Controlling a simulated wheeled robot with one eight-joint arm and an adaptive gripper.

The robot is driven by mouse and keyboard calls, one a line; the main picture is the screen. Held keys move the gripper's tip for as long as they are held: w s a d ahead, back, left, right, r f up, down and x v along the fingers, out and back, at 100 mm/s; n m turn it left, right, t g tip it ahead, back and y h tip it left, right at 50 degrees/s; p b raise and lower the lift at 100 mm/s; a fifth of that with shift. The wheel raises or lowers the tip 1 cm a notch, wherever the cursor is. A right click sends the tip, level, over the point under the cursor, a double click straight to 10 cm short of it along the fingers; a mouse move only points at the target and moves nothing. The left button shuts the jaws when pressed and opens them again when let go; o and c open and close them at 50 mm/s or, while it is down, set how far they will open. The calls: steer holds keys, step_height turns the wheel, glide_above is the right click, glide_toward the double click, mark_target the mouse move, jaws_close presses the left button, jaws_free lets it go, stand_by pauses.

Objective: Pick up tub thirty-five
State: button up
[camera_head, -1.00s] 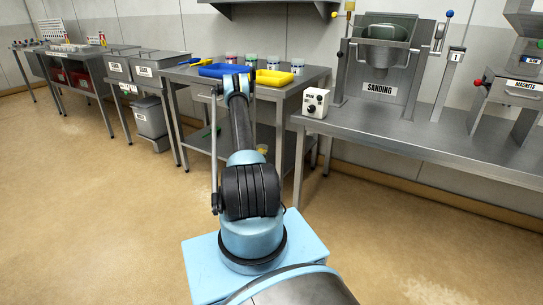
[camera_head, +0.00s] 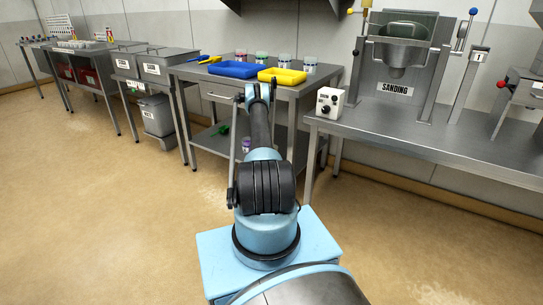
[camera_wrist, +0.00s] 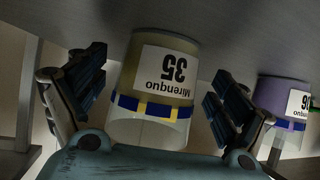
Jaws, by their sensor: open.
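Tub thirty-five (camera_wrist: 150,90) fills the middle of the wrist view. It has a yellowish upper part, a white label reading "Mirenquo 35" upside down in the picture, and a blue and yellow band. My gripper (camera_wrist: 161,68) is open, with one dark finger on each side of the tub. Gaps show between the fingers and the tub, so it is not clamped. In the head view my arm hides the tub and my gripper.
A purple tub (camera_wrist: 278,112) stands right of my right finger; a purple tub also shows on the lower shelf in the head view (camera_head: 246,145). A green item (camera_head: 224,129) lies on that shelf. The table above holds blue (camera_head: 234,70) and yellow (camera_head: 283,76) trays.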

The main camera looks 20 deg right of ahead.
steer(key=shift+w+d+f, duration=0.25)
steer(key=shift+w+d, duration=0.05)
steer(key=shift+d, duration=0.25)
steer(key=shift+a, duration=0.1)
steer(key=c, duration=1.4)
